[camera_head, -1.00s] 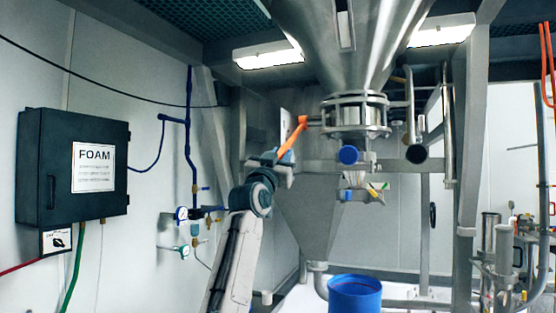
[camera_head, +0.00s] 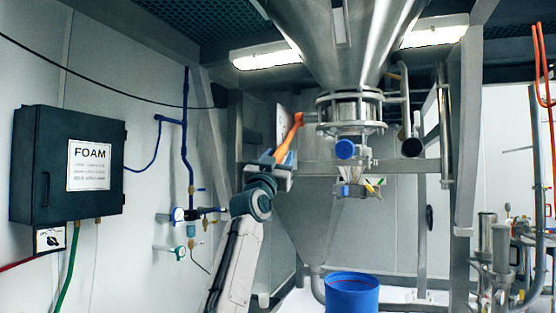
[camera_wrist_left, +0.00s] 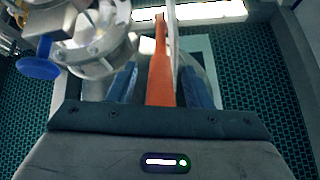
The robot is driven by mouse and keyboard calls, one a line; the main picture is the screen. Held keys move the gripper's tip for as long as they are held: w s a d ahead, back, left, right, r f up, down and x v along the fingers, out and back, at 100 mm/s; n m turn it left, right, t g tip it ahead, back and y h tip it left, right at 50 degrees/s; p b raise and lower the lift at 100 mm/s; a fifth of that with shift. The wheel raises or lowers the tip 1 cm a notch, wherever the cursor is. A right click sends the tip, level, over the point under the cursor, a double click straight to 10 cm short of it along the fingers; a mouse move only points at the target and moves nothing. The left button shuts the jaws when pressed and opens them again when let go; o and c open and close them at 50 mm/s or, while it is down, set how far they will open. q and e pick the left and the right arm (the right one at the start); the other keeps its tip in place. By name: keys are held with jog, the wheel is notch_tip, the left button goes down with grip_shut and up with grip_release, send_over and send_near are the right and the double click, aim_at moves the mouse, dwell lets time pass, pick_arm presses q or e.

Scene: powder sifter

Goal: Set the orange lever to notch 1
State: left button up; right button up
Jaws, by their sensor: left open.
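The orange lever (camera_head: 286,139) is a slanted handle to the left of the valve under the steel hopper in the head view. Its upper end is by a pale upright plate (camera_head: 283,124). In the left wrist view the orange lever (camera_wrist_left: 161,70) runs lengthwise between the two blue fingers of my left gripper (camera_wrist_left: 160,85). The fingers stand apart on either side of it, and the gripper is open. In the head view my left gripper (camera_head: 278,166) is at the lever's lower end. Notch marks cannot be made out. My right gripper is not in view.
The steel hopper (camera_head: 345,40) hangs above, with a blue-capped part (camera_head: 345,149) right of the lever. A blue drum (camera_head: 352,293) stands below. A dark FOAM box (camera_head: 68,165) and blue piping (camera_head: 187,140) are on the left wall.

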pick_arm(q)
jog(key=b+v, duration=0.6)
jog(key=v, duration=0.5)
jog(key=shift+w, duration=0.1)
